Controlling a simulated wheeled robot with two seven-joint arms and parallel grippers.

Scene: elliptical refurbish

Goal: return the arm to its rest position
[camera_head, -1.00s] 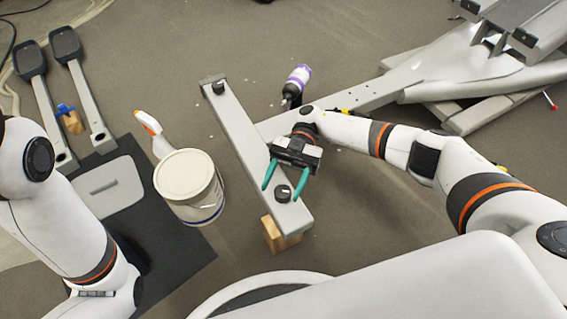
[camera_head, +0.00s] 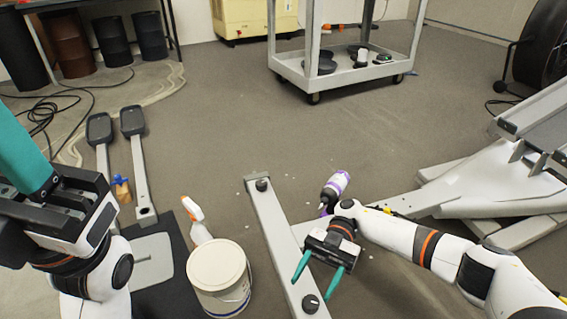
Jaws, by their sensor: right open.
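My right gripper (camera_head: 310,287) is open, with its two teal fingers spread and nothing between them. It hangs over the light grey beam (camera_head: 277,231), near the beam's front end and a dark round knob (camera_head: 310,304). I cannot tell how high it is above the beam. My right arm reaches in from the lower right. My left gripper (camera_head: 27,152) is raised close to the camera at the left edge. One teal finger shows large and its tip is cut off, so its opening is unclear.
A white bucket (camera_head: 218,275), a spray bottle (camera_head: 196,219) and two pedal arms (camera_head: 140,170) are at the left. A purple-labelled bottle (camera_head: 335,189) stands beyond the beam. A grey machine frame (camera_head: 490,190) is at the right. A cart (camera_head: 340,78) stands behind, with open floor before it.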

